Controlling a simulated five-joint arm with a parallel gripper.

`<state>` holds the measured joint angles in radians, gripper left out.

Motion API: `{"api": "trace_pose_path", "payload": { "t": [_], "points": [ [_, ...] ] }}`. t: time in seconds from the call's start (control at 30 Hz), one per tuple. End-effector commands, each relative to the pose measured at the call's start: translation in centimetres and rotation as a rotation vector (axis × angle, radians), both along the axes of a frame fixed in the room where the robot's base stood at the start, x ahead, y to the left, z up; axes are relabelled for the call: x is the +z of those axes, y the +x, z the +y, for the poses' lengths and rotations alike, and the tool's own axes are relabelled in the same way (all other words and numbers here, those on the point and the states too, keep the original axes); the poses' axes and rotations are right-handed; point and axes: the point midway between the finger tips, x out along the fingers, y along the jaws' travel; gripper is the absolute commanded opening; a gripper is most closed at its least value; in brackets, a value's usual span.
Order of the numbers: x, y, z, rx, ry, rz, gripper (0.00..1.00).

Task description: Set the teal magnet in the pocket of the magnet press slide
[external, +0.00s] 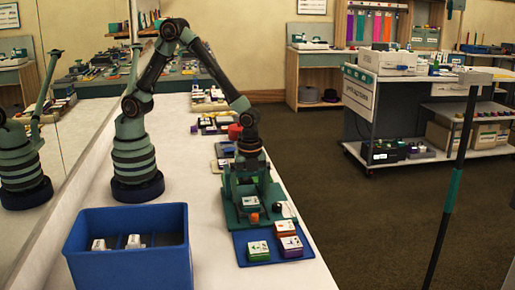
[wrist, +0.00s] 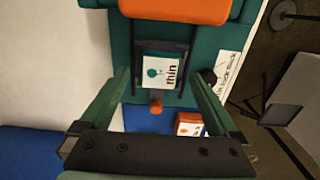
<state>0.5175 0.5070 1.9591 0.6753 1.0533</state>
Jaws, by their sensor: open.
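The teal magnet (wrist: 163,72), with a white top reading "thin", lies flat on the slide of the magnet press, between its dark rails. It also shows in the external view (external: 251,203). It appears seated in the pocket, though its lower edges are hidden. The dark green magnet press (external: 232,213) has an orange block (wrist: 175,10) above the slide and a small orange knob (wrist: 156,106) at the slide's front end. My gripper (wrist: 159,80) is open and empty above the slide, with one finger on each side of the magnet and apart from it.
A blue tray (external: 246,238) in front of the press holds a green magnet (external: 259,252), an orange magnet (external: 285,229) and a purple magnet (external: 292,247). A deep blue bin (external: 130,268) with white-topped pieces stands front left. A mirror runs along the left side.

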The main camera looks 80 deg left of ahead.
Motion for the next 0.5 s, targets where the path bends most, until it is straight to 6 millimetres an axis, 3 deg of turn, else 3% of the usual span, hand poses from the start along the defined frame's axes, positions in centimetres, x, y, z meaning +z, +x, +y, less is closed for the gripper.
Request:
{"api": "trace_pose_path", "payload": {
  "t": [0.3, 0.5],
  "points": [
    [6.4, 0.1, 0.0, 0.0, -0.004, -0.006, 0.96],
    [9.5, 0.0, 0.0, 0.0, -0.002, -0.003, 0.96]
  ]
}}
